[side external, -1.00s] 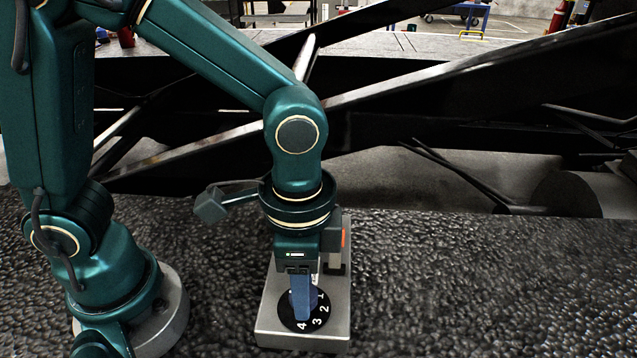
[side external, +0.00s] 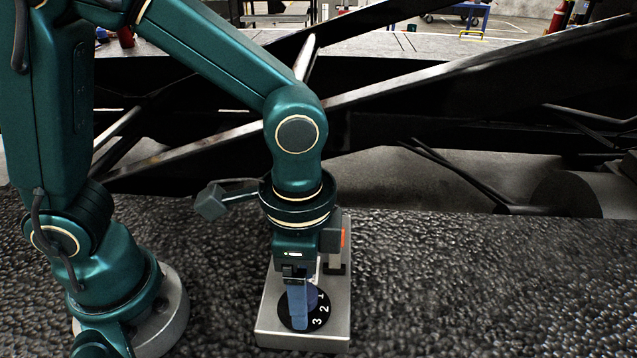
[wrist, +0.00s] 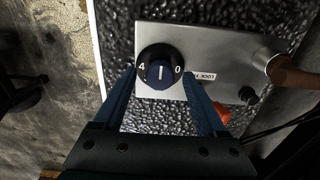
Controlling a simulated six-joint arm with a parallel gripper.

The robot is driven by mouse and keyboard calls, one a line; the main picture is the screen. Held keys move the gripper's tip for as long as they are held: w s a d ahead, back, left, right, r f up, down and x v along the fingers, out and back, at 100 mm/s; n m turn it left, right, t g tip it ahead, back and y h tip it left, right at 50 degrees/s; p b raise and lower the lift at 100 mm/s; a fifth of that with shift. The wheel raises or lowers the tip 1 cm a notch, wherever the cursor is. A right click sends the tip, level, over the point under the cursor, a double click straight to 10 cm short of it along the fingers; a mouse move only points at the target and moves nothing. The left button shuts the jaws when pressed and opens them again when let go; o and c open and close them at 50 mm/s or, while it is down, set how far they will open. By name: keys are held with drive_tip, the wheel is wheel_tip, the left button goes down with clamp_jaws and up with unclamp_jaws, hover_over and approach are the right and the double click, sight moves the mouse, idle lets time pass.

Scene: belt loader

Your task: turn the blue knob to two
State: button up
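The blue knob (wrist: 161,76) sits on a round black dial (wrist: 161,54) with white numerals, on a grey metal box (wrist: 215,42). In the wrist view a white line on the knob runs up and down the picture, with 4 to its left and 0 to its right. I cannot tell which number the line marks. My gripper (wrist: 159,74) is open, its two blue fingers on either side of the knob, with gaps showing. In the side view my gripper (side external: 299,325) points down over the dial (side external: 323,301) and hides part of it, while 1, 2 and 3 show.
A brown handle (wrist: 292,76), a small black button (wrist: 247,94) and a lettered label (wrist: 201,77) are on the box. An orange part (wrist: 222,112) is beside the right finger. The dark bumpy belt (side external: 470,285) is clear to the right.

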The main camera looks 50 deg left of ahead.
drive_tip(key=shift+r, duration=2.6)
drive_tip(key=shift+w+a+r, duration=0.15)
drive_tip(key=shift+w+a, duration=0.05)
drive_tip(key=shift+w, duration=0.05)
drive_tip(key=s+a+r+n+t, duration=0.1)
drive_tip(key=a+n+t, duration=0.1)
drive_tip(key=a+n, duration=0.2)
drive_tip(key=s+a+r+n+t, duration=0.2)
drive_tip(key=a+n+t, duration=0.1)
drive_tip(key=a+n, duration=0.2)
drive_tip(key=shift+a+r+t, duration=0.25)
drive_tip(key=shift+a+t, duration=0.05)
drive_tip(key=shift+a, duration=0.85)
